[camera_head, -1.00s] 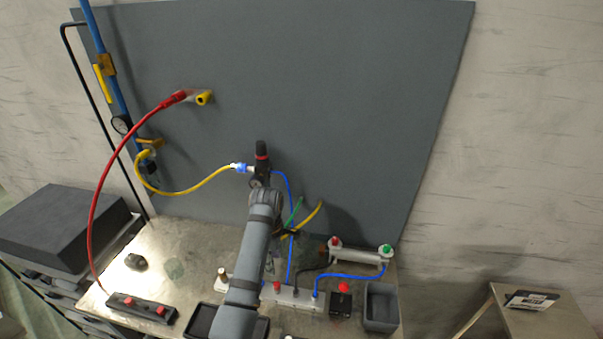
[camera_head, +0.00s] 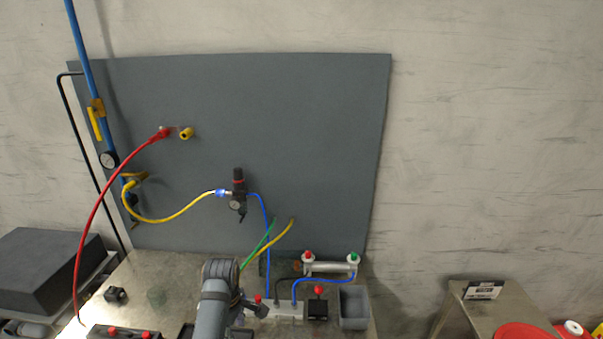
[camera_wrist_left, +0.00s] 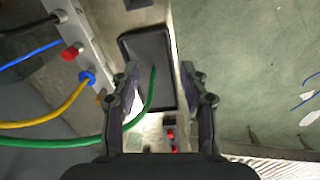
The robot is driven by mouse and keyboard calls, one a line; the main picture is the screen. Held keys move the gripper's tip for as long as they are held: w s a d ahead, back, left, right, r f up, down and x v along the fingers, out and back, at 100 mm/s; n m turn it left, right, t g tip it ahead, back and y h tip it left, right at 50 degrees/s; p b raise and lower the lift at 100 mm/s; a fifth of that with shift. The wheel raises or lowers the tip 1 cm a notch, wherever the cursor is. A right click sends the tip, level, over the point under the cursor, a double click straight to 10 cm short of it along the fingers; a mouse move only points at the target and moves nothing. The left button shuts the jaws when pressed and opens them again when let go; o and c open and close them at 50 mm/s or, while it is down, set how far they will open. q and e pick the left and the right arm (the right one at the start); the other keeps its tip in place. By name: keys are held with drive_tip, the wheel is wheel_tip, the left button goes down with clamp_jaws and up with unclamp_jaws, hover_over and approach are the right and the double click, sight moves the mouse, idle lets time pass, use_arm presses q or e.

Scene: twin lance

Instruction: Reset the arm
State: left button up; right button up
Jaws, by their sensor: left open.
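My left gripper (camera_wrist_left: 159,78) is open in the left wrist view, its two dark fingers spread apart. A green tube (camera_wrist_left: 152,98) shows between the fingers and curves off to the left; I cannot tell its depth relative to them. A black tray (camera_wrist_left: 132,42) lies beyond the fingertips. In the head view a grey arm of mine (camera_head: 213,305) rises from the bottom edge over the bench, with its wrist end partly hiding the manifold. The gripper is not clear in that view. My right gripper is not seen.
A grey panel (camera_head: 300,120) stands behind the bench, carrying a regulator (camera_head: 239,190) and a yellow fitting (camera_head: 187,133). Red hose (camera_head: 95,215), yellow hose (camera_head: 165,219) and blue hose (camera_head: 268,240) hang in front. A grey bin (camera_head: 354,310) is right of the manifold (camera_head: 288,311).

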use_arm(q)
drive_tip(key=s+a+m+t+y, duration=0.1)
drive_tip(key=s+a+m+t, duration=0.15)
drive_tip(key=s+m, duration=0.65)
drive_tip(key=s+a+m+t, duration=0.1)
drive_tip(key=s+a+m, duration=0.3)
drive_tip(key=s+m, duration=0.5)
drive_tip(key=s+a+f+n+g+b, duration=0.1)
drive_tip(key=s+f+b, duration=0.15)
drive_tip(key=f, duration=1.35)
drive_tip(key=s+a+f+n+g+b, duration=0.15)
drive_tip(key=f+b, duration=0.25)
drive_tip(key=f, duration=1.3)
drive_tip(key=s+a+f+b, duration=0.1)
drive_tip(key=s+f+b, duration=0.4)
drive_tip(key=s+f, duration=1.3)
wheel_tip(320, 180, down, 4)
drive_tip(key=shift+s+a+r+b, duration=0.1)
drive_tip(key=shift+s+a+b, duration=0.2)
drive_tip(key=shift+s, duration=0.05)
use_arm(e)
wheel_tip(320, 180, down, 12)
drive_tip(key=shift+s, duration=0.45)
use_arm(q)
drive_tip(key=shift+c, duration=0.2)
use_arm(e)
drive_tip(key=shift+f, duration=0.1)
